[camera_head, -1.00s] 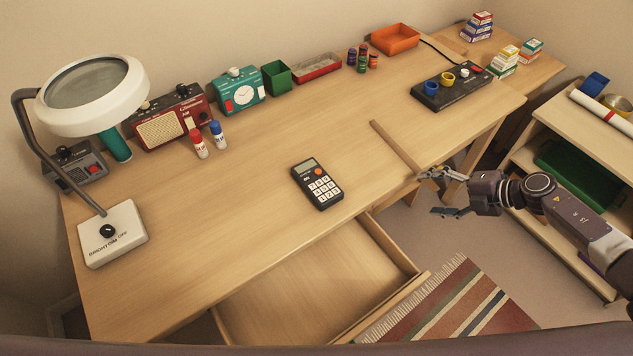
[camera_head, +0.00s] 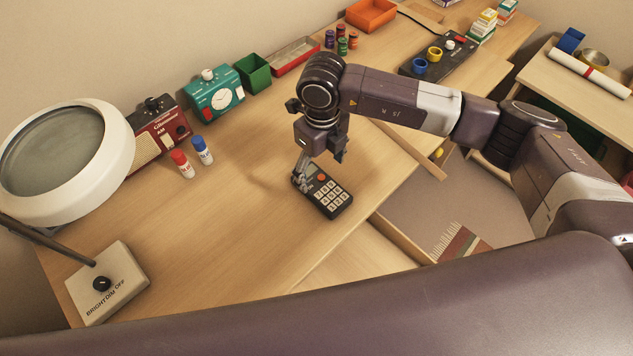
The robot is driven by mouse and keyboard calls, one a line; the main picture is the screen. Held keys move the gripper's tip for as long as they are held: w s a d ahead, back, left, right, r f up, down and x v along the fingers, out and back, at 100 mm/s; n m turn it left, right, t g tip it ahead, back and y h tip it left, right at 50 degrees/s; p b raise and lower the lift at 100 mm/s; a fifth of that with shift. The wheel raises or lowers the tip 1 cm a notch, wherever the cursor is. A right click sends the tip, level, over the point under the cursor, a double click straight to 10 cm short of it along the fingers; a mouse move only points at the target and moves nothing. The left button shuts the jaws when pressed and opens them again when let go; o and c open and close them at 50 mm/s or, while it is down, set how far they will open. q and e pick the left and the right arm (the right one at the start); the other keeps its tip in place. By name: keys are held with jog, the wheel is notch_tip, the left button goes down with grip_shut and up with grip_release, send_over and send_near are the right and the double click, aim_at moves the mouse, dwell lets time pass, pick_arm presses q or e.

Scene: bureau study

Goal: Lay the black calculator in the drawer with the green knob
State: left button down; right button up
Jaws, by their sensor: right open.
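The black calculator (camera_head: 329,196) with white keys and one orange key lies flat on the desk, near its front edge. My right gripper (camera_head: 312,180) is open and points down over the calculator's far end. Its fingers hide the display; I cannot tell whether they touch the case. An open drawer (camera_head: 352,262) shows below the desk's front edge, empty in the part I see. My own body hides its front, and no green knob shows. My left gripper is not in view.
A magnifier lamp (camera_head: 105,284) stands at left. The desk left of the calculator is clear.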

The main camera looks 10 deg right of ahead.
aim_at(321, 186)
jog(key=shift+s+d+f+p, duration=0.1)
jog(key=shift+s+f+p, duration=0.15)
jog(key=shift+f, duration=0.25)
jog(key=shift+s+d+f+p, duration=0.15)
jog(key=shift+f+p, duration=0.15)
jog(key=shift+f, duration=0.15)
jog(key=f, duration=0.2)
jog(key=shift+w+a+f+p, duration=0.1)
jog(key=shift+a+f+p, duration=0.1)
jog(key=shift+f+p, duration=0.2)
jog(key=shift+f, duration=0.6)
jog(key=c, duration=0.5)
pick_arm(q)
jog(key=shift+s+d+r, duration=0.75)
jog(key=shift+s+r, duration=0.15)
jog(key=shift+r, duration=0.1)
pick_arm(e)
jog(key=c, duration=1)
jog(key=shift+w+r, duration=0.1)
